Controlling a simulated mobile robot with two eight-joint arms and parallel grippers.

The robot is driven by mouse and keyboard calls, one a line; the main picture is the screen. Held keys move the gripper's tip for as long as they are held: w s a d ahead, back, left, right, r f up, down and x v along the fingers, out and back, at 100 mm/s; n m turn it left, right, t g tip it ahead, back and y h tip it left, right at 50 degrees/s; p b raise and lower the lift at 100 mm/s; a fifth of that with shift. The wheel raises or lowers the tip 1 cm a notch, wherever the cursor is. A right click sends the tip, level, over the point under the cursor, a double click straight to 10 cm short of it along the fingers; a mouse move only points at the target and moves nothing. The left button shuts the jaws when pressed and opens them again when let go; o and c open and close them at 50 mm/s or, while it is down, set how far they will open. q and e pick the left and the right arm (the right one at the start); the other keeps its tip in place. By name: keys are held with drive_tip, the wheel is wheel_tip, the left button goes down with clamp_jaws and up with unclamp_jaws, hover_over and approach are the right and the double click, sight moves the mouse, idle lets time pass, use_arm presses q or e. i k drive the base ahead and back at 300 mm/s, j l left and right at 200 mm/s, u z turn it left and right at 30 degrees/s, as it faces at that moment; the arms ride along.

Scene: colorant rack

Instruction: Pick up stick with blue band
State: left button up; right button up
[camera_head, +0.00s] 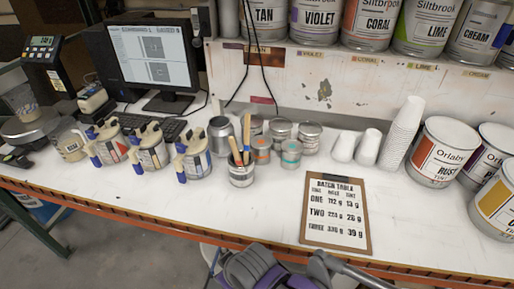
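A small metal cup (241,175) stands on the white bench, left of the middle. Several wooden sticks lean upright in it. One stick (246,135) rises on the right side of the cup and seems to carry a small blue band low down, just above the rim. Another stick (234,150) leans left beside it. Their lower ends are hidden in the cup. Grey and purple parts of my arms (258,267) show at the bottom edge, below the bench front and well away from the cup. I cannot make out finger gaps there.
Pitchers with blue handles (152,148) stand left of the cup. Small jars (291,154) stand close on its right and behind. A clipboard (336,213) lies right of it, with paper cups (402,132) and paint cans (440,150) beyond. The bench front before the cup is clear.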

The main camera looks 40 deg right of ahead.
sight(247, 117)
drive_tip(key=l+z, duration=0.15)
drive_tip(key=z, duration=1.25)
drive_tip(key=u, duration=1.55)
drive_tip(key=z, duration=1.6)
